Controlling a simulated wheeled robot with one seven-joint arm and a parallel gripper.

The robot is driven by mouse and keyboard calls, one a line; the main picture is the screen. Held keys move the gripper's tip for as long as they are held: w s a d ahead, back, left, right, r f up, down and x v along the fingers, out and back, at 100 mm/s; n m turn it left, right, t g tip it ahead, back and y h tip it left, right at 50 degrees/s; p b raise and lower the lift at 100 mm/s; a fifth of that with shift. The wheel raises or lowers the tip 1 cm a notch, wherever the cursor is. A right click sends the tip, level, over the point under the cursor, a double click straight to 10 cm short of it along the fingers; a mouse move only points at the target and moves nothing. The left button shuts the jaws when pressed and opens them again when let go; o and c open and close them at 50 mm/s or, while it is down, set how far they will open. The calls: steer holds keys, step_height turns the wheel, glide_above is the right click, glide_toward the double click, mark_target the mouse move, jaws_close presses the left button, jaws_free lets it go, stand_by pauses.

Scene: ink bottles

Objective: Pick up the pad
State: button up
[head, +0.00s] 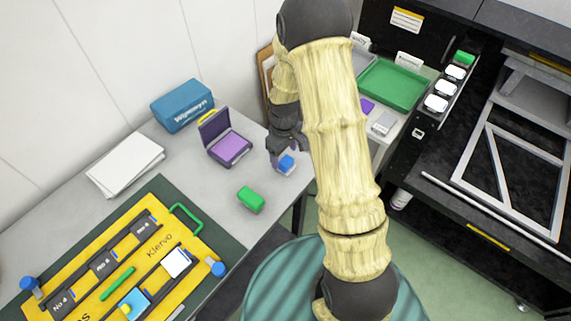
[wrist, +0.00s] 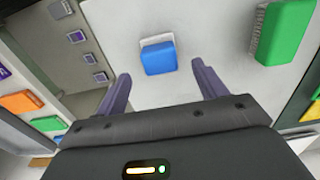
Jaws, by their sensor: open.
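A small blue block with a whitish side (head: 287,163), which may be the pad, rests on the grey table top. In the wrist view the blue block (wrist: 159,58) lies ahead of and between my two fingers, apart from both. My gripper (head: 284,150) is open and empty, just behind and above it in the head view; its fingers also show in the wrist view (wrist: 161,70). A purple ink pad (head: 229,149) sits in an open dark case to the left. A green block (head: 250,199) lies on the table nearer me; it also shows in the wrist view (wrist: 287,32).
A yellow board (head: 128,270) with rails and blue knobs covers the near left. A paper stack (head: 125,165) and a blue box (head: 182,105) stand at the back left. A green tray (head: 392,84) lies at the back right. The table's right edge is close to the blue block.

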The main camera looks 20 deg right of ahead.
mark_target(286, 161)
steer(key=f, duration=0.2)
steer(key=f+p, duration=0.1)
steer(key=f, duration=0.1)
steer(key=shift+s+d, duration=0.15)
steer(key=shift+s, duration=0.15)
steer(key=shift+f, duration=0.35)
steer(key=c, duration=1.1)
